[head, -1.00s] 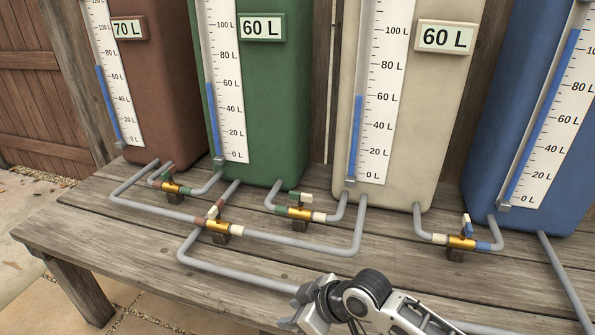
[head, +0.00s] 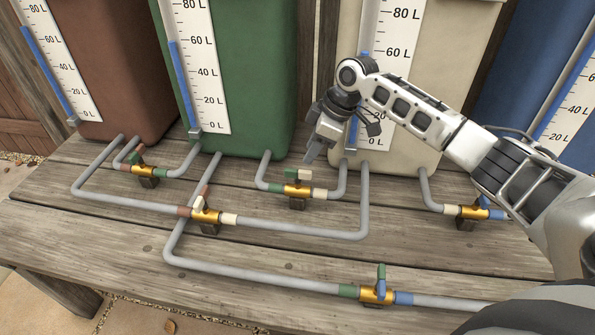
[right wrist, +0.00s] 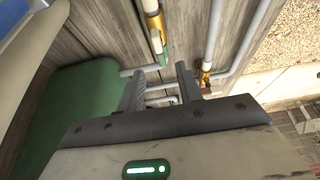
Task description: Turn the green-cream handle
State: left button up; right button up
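The green-cream handle (head: 298,174) sits on a brass valve (head: 297,190) between a green band and a cream band, on the pipe joining the green and cream tanks. In the right wrist view, a brass valve (right wrist: 152,18) with cream and green parts shows at the top, beyond the fingertips. My right gripper (head: 311,152) hangs in front of the cream tank, above and slightly right of the handle, apart from it. In the right wrist view, its two fingers (right wrist: 160,70) are spread with nothing between them. My left gripper is not in view.
Green tank (head: 240,80) and cream tank (head: 400,165) stand behind the pipes. Other valves are close by: red-cream (head: 206,216), red-green (head: 146,170), cream-blue (head: 473,212) and green-blue (head: 376,294). Grey pipes run low over the wooden bench (head: 110,235).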

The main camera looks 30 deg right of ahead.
aim_at(298, 170)
jog(key=b+x, duration=0.1)
jog(key=x, duration=0.7)
jog(key=shift+w+a+f, duration=0.1)
jog(key=shift+w+f, duration=0.1)
jog(key=shift+f, duration=0.15)
grip_shut()
